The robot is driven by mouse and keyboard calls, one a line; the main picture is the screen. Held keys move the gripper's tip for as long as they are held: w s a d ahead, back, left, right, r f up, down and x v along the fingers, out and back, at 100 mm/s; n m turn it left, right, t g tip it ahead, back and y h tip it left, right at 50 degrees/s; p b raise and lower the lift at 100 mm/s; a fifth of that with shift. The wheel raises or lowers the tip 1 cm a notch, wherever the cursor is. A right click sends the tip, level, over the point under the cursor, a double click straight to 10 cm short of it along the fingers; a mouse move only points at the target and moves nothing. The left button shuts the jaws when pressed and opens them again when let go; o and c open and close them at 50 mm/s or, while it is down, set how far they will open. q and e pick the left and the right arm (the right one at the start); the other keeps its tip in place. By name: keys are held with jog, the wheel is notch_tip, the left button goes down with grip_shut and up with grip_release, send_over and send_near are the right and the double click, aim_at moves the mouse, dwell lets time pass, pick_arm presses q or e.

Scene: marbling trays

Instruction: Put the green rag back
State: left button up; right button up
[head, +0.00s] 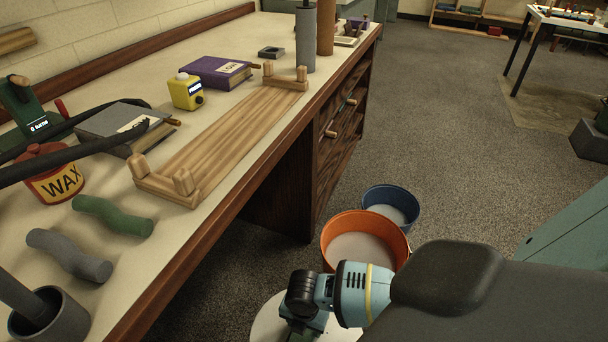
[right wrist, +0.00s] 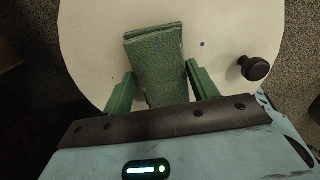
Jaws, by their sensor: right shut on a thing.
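The green rag (right wrist: 156,55) is a folded, textured cloth with a small blue spot on it, seen in the right wrist view. My right gripper (right wrist: 160,75) has its two green fingers on either side of the rag and is shut on it. Below is a round white top (right wrist: 90,40); I cannot tell whether the rag touches it. In the head view my right arm hangs over this white top (head: 268,322) at the bottom, and the rag cannot be made out clearly. My left gripper is not in view.
The long bench holds a wooden rack (head: 225,135), green (head: 112,216) and grey (head: 68,254) wavy rolls, a wax pot (head: 55,178), a yellow box (head: 186,92) and books. Orange (head: 365,240) and blue (head: 392,207) buckets stand on the floor. A black knob (right wrist: 254,68) sits on the white top.

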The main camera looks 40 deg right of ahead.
jog(key=shift+f, duration=0.1)
jog(key=o, duration=0.7)
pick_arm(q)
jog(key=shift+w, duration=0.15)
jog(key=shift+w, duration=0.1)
pick_arm(e)
jog(key=shift+r, duration=0.25)
notch_tip(320, 180, up, 7)
jog(key=p, duration=0.2)
jog(key=shift+r+p, duration=0.2)
jog(key=shift+p, duration=0.2)
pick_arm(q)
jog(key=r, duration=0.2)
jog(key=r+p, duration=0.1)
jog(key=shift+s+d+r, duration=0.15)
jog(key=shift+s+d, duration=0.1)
pick_arm(e)
notch_tip(320, 180, up, 4)
jog(key=shift+a+r, duration=0.1)
jog(key=shift+r, duration=0.1)
